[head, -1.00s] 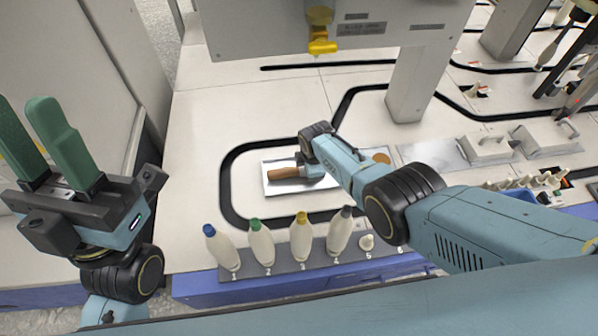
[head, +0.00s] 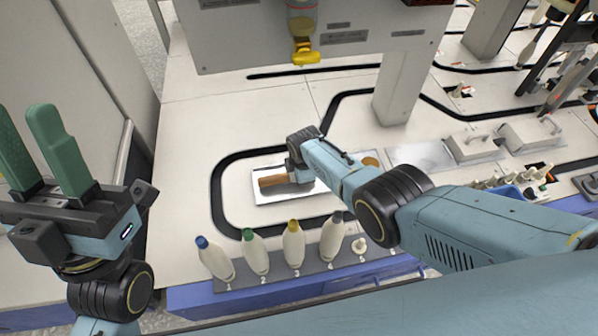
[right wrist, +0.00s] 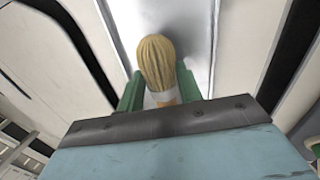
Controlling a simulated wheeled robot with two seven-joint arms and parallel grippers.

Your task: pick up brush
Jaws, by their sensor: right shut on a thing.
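The brush lies low over the pale metal plate (head: 262,198), its brown wooden handle (head: 272,181) sticking out to the left of my right gripper in the head view. My right gripper (head: 298,183) is shut on the brush. In the right wrist view its blond bristles (right wrist: 157,60) show between the green fingers of my right gripper (right wrist: 160,92). I cannot tell whether the brush touches the plate. My left gripper (head: 27,125) is open and empty, raised at the far left, away from the brush.
A row of bottles with coloured caps (head: 293,245) stands in a numbered rack along the front edge. A grey post (head: 404,90) and an overhead panel with a yellow spout (head: 305,54) stand behind. The white table left of the plate is clear.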

